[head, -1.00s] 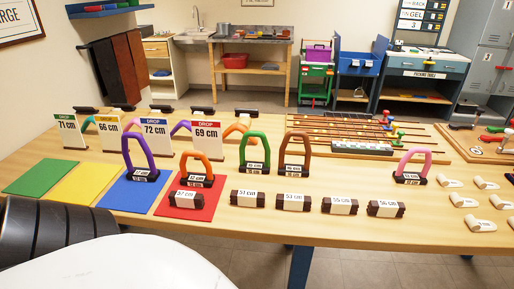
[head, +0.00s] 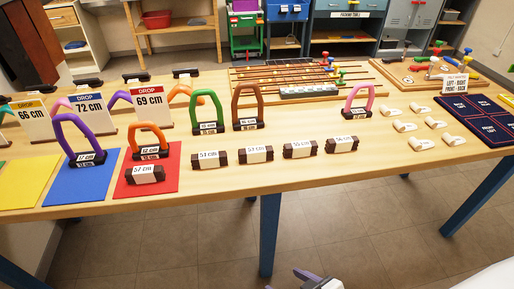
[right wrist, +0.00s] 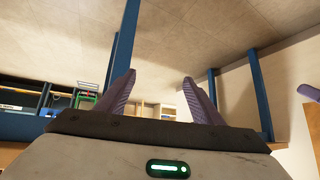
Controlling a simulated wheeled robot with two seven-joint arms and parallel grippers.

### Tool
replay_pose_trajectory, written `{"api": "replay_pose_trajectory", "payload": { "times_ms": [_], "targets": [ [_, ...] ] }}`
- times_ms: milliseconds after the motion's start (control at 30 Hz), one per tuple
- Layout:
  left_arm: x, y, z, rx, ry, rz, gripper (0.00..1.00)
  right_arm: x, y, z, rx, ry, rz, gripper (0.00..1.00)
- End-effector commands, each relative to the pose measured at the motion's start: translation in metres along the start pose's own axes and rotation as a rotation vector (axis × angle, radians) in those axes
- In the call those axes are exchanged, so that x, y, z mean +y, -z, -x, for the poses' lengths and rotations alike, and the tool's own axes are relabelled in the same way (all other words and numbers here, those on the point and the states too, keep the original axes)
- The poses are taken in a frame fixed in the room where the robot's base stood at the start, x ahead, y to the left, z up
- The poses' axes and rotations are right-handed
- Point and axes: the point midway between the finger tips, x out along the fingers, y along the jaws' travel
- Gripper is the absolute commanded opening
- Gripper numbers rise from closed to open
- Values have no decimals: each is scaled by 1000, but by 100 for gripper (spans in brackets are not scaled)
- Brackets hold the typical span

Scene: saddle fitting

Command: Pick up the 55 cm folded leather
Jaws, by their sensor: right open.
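The 55 cm folded leather (head: 299,149) is a dark brown roll with a white label, lying near the table's front edge in the head view. It lies between the leather labelled 53 cm (head: 256,154) and the one labelled 56 cm (head: 342,144). My right gripper (head: 305,277) shows at the bottom of the head view, below and in front of the table. In the right wrist view, its purple fingers (right wrist: 158,95) are spread apart with nothing between them.
Another leather roll (head: 209,159) lies left of the 53 cm one. A 57 cm roll lies on the red mat (head: 170,185). Coloured arches, including a green one (head: 206,110), stand behind the row. The wooden table (head: 360,170) has bare room along its front. White pieces (head: 421,144) lie to the right.

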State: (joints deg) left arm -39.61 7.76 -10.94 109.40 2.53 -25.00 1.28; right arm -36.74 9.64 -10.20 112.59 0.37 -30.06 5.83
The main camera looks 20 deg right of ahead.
Motion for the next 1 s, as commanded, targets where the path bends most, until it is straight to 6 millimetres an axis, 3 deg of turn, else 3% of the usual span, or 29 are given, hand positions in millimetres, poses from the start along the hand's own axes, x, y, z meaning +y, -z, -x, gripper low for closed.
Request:
{"api": "replay_pose_trajectory", "payload": {
  "times_ms": [33, 67, 200, 300, 400, 600, 1000],
  "targets": [
    [0, -6, -6, 0, 0, 1, 31, 24, 36, -4, 40, -44, 4, 70],
    [0, -8, -8, 0, 0, 1, 31, 38, 58, -2, 59, -75, -1, 75],
    [-1, -16, -17, 0, -1, 1, 31, 100, 158, 27, 169, -245, -70, 99],
    [-2, -16, -20, 4, 0, 0, 31, 130, 210, 53, 266, -331, -130, 100],
    [-2, -14, -22, 8, 0, -1, 31, 144, 243, 69, 348, -367, -169, 100],
    [-2, -12, -20, 11, 0, -1, 31, 160, 269, 54, 407, -371, -184, 100],
    [-2, -11, -19, 9, 1, -1, 31, 178, 281, 18, 403, -369, -184, 100]
  ]
}}
